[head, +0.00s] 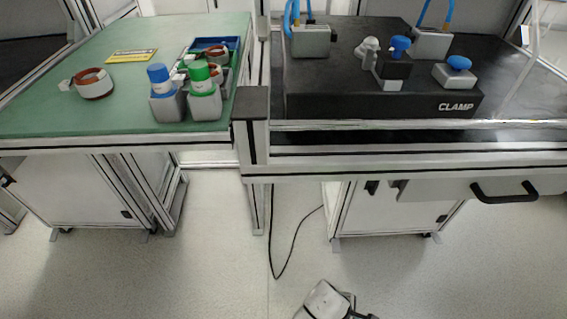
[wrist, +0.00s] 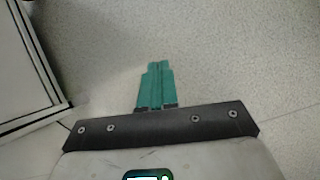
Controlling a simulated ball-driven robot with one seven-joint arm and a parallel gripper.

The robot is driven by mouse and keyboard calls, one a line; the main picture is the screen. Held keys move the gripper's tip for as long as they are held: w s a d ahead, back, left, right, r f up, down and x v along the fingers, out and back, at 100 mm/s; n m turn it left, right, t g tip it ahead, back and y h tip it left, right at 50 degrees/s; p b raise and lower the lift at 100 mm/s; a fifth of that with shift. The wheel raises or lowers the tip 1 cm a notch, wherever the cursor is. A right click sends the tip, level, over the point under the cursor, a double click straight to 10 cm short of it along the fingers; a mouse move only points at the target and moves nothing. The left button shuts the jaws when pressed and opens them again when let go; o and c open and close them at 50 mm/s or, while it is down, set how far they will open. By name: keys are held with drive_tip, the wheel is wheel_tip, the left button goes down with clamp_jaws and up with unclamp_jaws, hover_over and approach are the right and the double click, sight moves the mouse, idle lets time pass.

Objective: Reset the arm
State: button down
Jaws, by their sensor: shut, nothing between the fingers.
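My gripper shows in the wrist view with its two green fingers (wrist: 155,86) pressed together and nothing between them. It hangs over bare, light speckled floor, away from both benches. In the head view, part of my arm (head: 326,300) shows at the bottom edge, right of centre, low in front of the benches. The gripper's fingers cannot be made out in that view.
A green-topped table (head: 60,120) at left carries a stator ring (head: 93,83), blue-capped and green-capped parts and a blue bin. A black bench at right holds the clamp fixture (head: 380,95). A drawer handle (head: 503,192) juts out. A cable (head: 292,250) lies on the open floor.

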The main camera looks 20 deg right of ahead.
drive_tip(key=s+r+m+t+y+p, duration=0.1)
drive_tip(key=s+r+m+p, duration=0.2)
drive_tip(key=r+p, duration=0.5)
drive_tip(key=s+r+m+t+y+p, duration=0.1)
drive_tip(key=r+m+p, duration=0.4)
drive_tip(key=r, duration=1.8)
drive_tip(key=s+r+m+t+y+p, duration=0.1)
drive_tip(key=s+r+m+y+p, duration=0.2)
drive_tip(key=r+p, duration=0.8)
wheel_tip(320, 180, up, 4)
drive_tip(key=shift+s+d+r+m, duration=0.2)
drive_tip(key=shift+s+d+m, duration=0.25)
drive_tip(key=shift+s, duration=0.4)
